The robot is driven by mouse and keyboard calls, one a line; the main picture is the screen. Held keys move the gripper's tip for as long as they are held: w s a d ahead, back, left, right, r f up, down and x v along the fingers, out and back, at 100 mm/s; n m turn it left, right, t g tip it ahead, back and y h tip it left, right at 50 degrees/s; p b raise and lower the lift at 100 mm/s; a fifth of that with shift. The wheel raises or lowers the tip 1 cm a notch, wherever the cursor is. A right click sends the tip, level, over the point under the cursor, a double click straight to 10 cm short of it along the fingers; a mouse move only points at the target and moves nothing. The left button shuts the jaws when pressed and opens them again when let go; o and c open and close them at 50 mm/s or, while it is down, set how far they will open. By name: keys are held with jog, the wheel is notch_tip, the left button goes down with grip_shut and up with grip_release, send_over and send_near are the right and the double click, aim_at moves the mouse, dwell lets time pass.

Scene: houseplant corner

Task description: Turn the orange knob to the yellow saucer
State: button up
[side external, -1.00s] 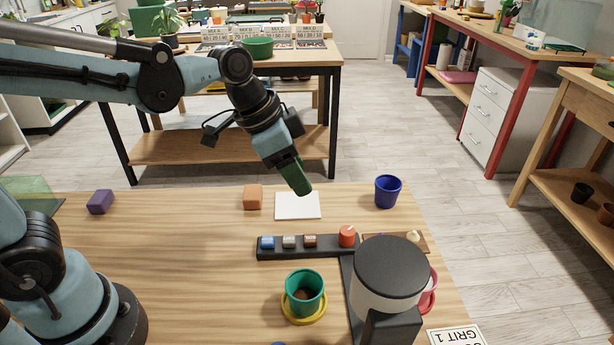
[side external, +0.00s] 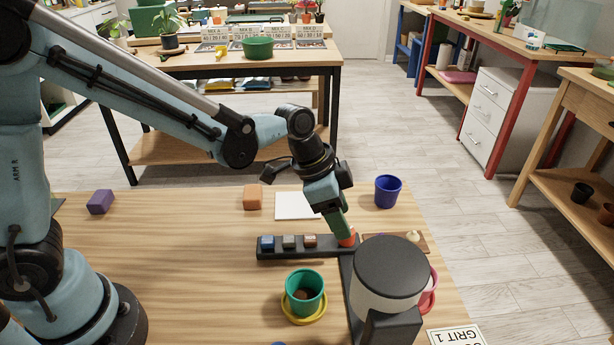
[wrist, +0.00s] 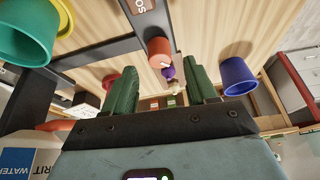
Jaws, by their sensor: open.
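The orange knob (side external: 351,241) sits on the dark bar near its right end. My gripper (side external: 342,232) points down at the knob and overlaps it in the side view. In the wrist view, the green fingers (wrist: 163,70) are apart, and the knob (wrist: 158,48) shows between and just beyond their tips. I cannot tell whether they touch it. A small pale mark shows on the knob; its pointing direction is unclear. The yellow saucer (side external: 304,321) lies nearer the side camera, under a green pot (side external: 304,290). The saucer (wrist: 67,17) shows at upper left in the wrist view.
The dark bar (side external: 275,253) also holds blue, grey and brown blocks left of the knob. A black-topped cylinder (side external: 390,270) stands close in front. A blue pot (side external: 388,190), white pad (side external: 297,206), orange block (side external: 253,197) and purple block (side external: 101,201) lie around. The table's left middle is clear.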

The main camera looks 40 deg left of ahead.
jog(key=shift+x, duration=1.7)
